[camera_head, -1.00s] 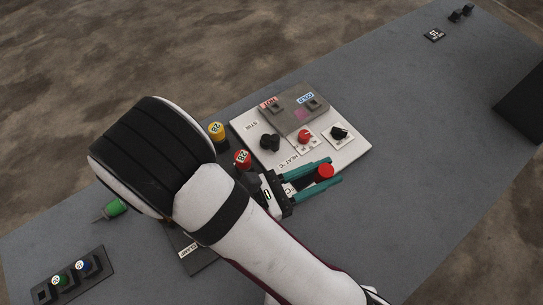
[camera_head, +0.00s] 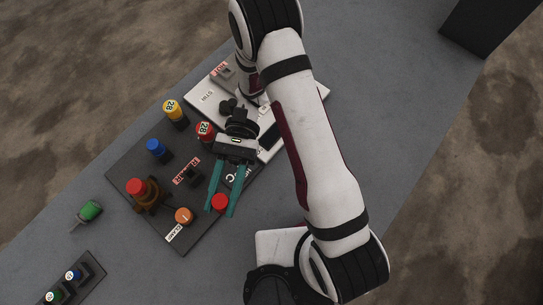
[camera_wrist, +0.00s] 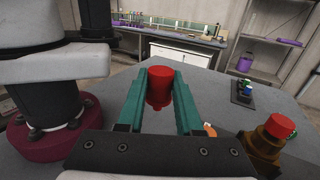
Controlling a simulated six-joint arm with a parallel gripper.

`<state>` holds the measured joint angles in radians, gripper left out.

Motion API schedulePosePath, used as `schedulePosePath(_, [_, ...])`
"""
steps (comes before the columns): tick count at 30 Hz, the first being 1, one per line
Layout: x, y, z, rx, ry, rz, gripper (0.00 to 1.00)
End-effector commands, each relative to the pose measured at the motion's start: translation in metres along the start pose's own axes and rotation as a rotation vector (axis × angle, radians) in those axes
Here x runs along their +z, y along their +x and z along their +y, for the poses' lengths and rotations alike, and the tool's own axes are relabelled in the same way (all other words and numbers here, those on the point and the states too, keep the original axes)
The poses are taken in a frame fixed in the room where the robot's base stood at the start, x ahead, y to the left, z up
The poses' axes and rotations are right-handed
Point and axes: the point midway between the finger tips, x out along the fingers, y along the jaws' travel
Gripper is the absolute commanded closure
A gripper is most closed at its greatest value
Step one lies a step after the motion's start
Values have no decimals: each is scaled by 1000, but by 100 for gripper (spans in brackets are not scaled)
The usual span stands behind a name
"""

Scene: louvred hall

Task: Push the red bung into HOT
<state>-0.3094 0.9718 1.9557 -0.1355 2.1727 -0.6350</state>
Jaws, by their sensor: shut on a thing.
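My gripper (camera_head: 223,205) is shut on the red bung (camera_head: 220,203), which sits between the teal fingertips. In the wrist view the bung (camera_wrist: 160,85) stands out beyond the fingers, wide end up and narrower below. In the head view the gripper points toward the lower edge of the picture, over the right part of the dark panel. The HOT label (camera_head: 220,72) is on the grey plate at the top of the white panel (camera_head: 205,97), well away from the bung. My arm hides much of that plate, including COLD.
The dark panel (camera_head: 125,160) bears a red-topped brown valve (camera_head: 135,187), an orange knob (camera_head: 184,215) and a blue knob (camera_head: 155,146). Yellow (camera_head: 171,106) and red (camera_head: 204,129) caps marked 28 stand near my gripper. A green-handled tool (camera_head: 90,210) lies left on clear table.

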Motion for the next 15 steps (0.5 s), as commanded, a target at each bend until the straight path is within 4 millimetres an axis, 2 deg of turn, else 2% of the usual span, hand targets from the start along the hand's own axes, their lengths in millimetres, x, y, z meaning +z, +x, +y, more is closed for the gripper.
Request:
schedulePosePath(4, [0, -21, -58, -334, 1, 0, 100])
schedulePosePath(8, [2, -62, -106, -657, 0, 1, 100])
schedulePosePath(12, [4, -126, -143, -1005, 0, 2, 100])
schedulePosePath(14, [5, -159, -152, -1155, 1, 2, 100])
schedulePosePath(15, [5, -181, -155, -1255, 1, 1, 100])
